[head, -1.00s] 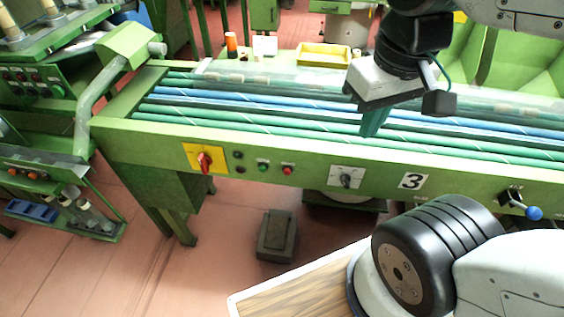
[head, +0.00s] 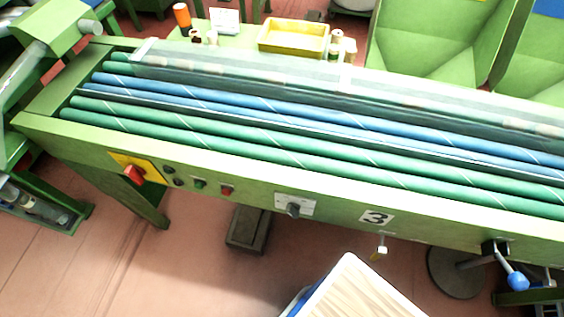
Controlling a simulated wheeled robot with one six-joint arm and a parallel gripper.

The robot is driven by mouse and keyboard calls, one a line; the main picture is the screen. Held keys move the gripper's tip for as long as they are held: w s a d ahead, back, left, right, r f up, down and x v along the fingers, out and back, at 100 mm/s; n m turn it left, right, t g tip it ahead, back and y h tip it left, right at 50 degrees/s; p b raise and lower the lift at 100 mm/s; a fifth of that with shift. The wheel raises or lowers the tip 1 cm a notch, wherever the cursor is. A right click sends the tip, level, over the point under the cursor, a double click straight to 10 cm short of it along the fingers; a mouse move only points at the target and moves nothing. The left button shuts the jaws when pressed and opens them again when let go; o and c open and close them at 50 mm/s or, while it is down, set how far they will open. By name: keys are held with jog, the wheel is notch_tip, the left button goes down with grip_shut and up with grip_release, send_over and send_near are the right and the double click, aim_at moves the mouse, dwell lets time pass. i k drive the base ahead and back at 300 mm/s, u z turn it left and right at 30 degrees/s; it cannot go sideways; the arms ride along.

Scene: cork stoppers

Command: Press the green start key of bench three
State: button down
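Bench three (head: 330,199) is a long green machine with green and blue rollers along its top. A white plate with a black 3 (head: 376,217) is on its front panel. The small green key (head: 199,183) is on the left part of that panel, seen at a slant. A red key (head: 227,190) is just right of it, and two dark round controls (head: 173,176) are just left. My gripper is not in view, and nothing covers the green key.
A red rotary switch (head: 133,174) on a yellow plate is left of the keys. A dark knob (head: 293,209) is to their right. A lever with a blue ball (head: 516,281) sticks out at far right. A dark pedal block (head: 248,229) stands on the floor below.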

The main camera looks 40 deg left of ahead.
aim_at(199, 186)
jog(key=z, duration=1.3)
jog(key=k, duration=2.3)
jog(key=u, duration=1.15)
